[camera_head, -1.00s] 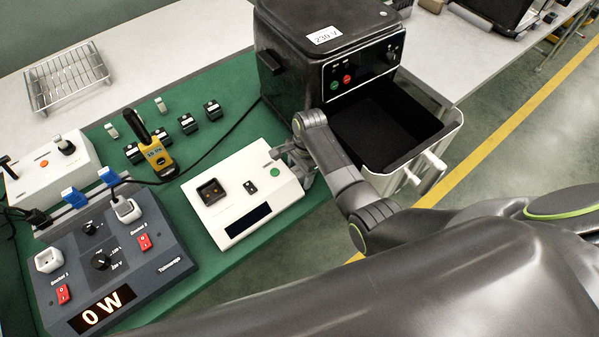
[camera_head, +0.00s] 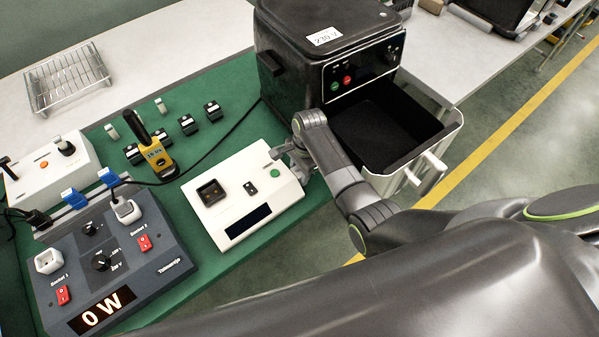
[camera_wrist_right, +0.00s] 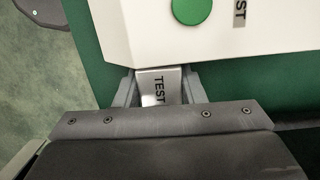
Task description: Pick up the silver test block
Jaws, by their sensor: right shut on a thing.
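The silver test block (camera_wrist_right: 157,88), marked TEST, sits between the two fingers of my right gripper (camera_wrist_right: 158,82) in the right wrist view. The fingers are shut on its sides. The block is beside the edge of the white tester box (camera_wrist_right: 130,40); I cannot tell whether it touches the box or the green mat. In the head view my right gripper (camera_head: 288,152) is at the right end of the white tester box (camera_head: 215,220), near its green button (camera_head: 275,170), and the block cannot be made out there. My left gripper is not in view.
The black fryer (camera_head: 290,75) stands behind my right gripper, its drawer (camera_head: 450,135) pulled out close to my right forearm. A grey power meter (camera_head: 165,245) reading 0 W, a yellow-and-black tool (camera_head: 157,158) and several small black blocks lie left on the green mat (camera_head: 225,135).

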